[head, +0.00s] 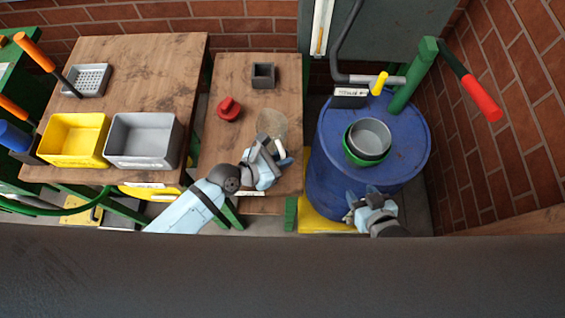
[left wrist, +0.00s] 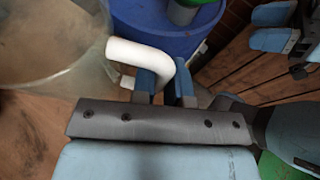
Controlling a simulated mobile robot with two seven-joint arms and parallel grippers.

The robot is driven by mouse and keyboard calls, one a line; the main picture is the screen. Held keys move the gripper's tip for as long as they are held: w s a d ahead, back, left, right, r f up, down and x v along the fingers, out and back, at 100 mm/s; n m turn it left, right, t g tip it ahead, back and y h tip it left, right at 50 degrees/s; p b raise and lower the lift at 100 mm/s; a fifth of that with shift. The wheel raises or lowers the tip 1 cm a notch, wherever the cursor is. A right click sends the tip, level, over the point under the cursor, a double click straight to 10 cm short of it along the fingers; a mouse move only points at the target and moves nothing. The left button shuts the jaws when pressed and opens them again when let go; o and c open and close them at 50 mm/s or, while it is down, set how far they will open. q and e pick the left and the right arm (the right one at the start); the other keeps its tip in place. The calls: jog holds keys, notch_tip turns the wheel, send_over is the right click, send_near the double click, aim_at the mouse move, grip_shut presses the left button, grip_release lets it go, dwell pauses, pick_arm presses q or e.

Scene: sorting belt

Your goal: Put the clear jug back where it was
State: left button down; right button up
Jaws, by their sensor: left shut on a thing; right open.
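The clear jug (head: 272,124) is see-through and appears over the right part of the narrow wooden table. Its large clear body (left wrist: 45,50) fills the upper left of the left wrist view. Its white handle (left wrist: 140,51) passes between the fingers of my left gripper (left wrist: 164,84), which is shut on it. In the head view my left gripper (head: 277,156) is at the jug's near side. I cannot tell whether the jug's base touches the table. My right gripper (head: 366,203) is open and empty, in front of the blue barrel.
A red object (head: 229,108) and a dark grey square container (head: 263,76) stand on the narrow table (head: 225,150). The blue barrel (head: 335,165) at right bears a grey bowl in a green one (head: 370,139). Yellow (head: 73,139) and grey (head: 144,139) bins stand on the left table.

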pick_arm(q)
jog(key=shift+f, duration=1.6)
jog(key=shift+f+b, duration=0.15)
jog(key=shift+b, duration=0.2)
jog(key=c, duration=1.1)
grip_release()
